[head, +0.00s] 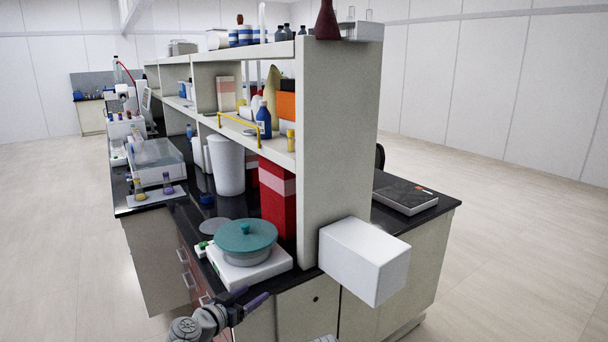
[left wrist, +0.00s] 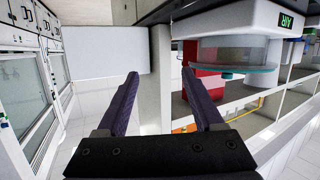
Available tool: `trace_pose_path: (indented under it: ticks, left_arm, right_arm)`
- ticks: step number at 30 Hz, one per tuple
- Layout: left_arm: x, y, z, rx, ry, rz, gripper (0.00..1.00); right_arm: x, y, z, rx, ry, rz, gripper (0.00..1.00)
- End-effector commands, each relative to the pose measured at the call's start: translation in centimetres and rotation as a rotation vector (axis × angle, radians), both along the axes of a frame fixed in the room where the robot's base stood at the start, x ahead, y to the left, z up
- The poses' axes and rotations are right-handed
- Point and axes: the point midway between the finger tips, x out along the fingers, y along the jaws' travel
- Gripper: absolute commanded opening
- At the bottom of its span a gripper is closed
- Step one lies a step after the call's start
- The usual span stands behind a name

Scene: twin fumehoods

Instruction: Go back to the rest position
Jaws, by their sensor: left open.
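My left gripper (head: 250,298) is low in the head view, in front of the near end of the lab bench. Its two dark purple fingers are apart with nothing between them. In the left wrist view the open fingers (left wrist: 160,74) also frame an empty gap. A dish with a teal lid (head: 246,236) sits on a white balance (head: 268,270) at the bench corner, beyond the gripper and apart from it. The teal lid also shows upside down in the left wrist view (left wrist: 235,70). My right gripper is not in view.
A white box (head: 364,258) juts from the end panel of the shelf (head: 338,130), right of the gripper. A red box (head: 277,205) stands behind the dish. A flat dark-topped device (head: 405,197) lies on the right worktop. The floor (head: 60,230) at left is clear.

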Motion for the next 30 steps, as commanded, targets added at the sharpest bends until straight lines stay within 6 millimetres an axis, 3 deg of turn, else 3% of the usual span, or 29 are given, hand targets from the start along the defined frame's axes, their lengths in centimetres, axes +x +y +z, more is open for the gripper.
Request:
trace_pose_path:
  ticks: [5, 9, 11, 15, 19, 24, 30]
  left_arm:
    - [-3.4, -6.3, -3.6, 0.048, 0.214, -0.160, 0.69]
    - [-9.0, -11.0, -8.4, 0.164, 0.526, -0.262, 0.69]
    - [-11.8, -11.8, -10.4, 0.236, 0.673, -0.264, 0.69]
    - [-17.2, -11.3, -13.2, 0.419, 0.955, -0.166, 0.69]
    - [-20.4, -9.7, -13.9, 0.557, 1.109, -0.019, 0.69]
    - [-22.2, -8.1, -13.7, 0.651, 1.187, 0.120, 0.69]
    - [-22.5, -7.7, -13.7, 0.666, 1.200, 0.153, 0.69]
  right_arm:
    - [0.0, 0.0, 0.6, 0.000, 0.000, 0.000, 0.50]
    - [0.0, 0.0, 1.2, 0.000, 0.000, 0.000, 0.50]
    - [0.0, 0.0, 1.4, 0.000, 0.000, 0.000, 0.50]
    - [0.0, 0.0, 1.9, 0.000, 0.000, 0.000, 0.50]
    - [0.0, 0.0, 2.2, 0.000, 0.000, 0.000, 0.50]
    - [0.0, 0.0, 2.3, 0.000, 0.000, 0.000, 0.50]
    - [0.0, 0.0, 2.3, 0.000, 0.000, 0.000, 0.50]
